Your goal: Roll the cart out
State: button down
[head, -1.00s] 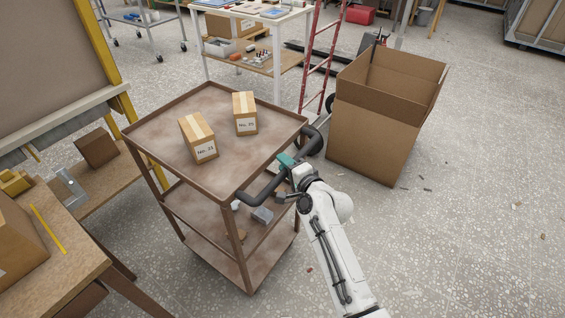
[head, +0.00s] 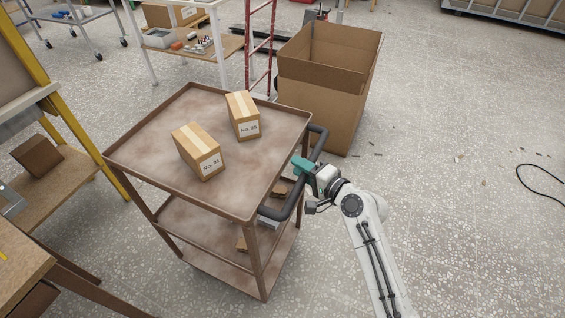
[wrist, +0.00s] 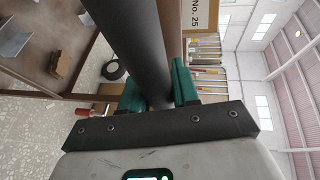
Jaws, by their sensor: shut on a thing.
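The brown three-shelf cart (head: 150,150) stands left of centre in the head view. Two labelled cardboard boxes lie on its top: the No. 31 box (head: 198,152) and the No. 25 box (head: 243,116). A dark tubular handle (head: 296,196) runs along the cart's right side. My gripper (head: 303,168) has teal fingers shut around the middle of this handle. The wrist view shows the dark handle tube (wrist: 135,45) passing between the teal fingers (wrist: 158,88). Small items on the lower shelves are partly hidden.
A large open cardboard box (head: 325,100) stands behind the cart's right side, near a red ladder (head: 262,45). A wooden workbench (head: 25,250) and yellow frame (head: 85,135) are close on the left. Floor at right is clear except scattered bits and a black cable (head: 540,185).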

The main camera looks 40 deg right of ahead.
jog(key=shift+s+d+f, duration=0.1)
jog(key=shift+s+d, duration=0.25)
jog(key=shift+s, duration=0.3)
jog(key=shift+s+d, duration=0.35)
jog(key=shift+s, duration=0.25)
jog(key=c, duration=0.9)
grip_release()
jog(key=b+v, duration=0.1)
jog(key=v, duration=0.9)
jog(key=shift+s, duration=0.3)
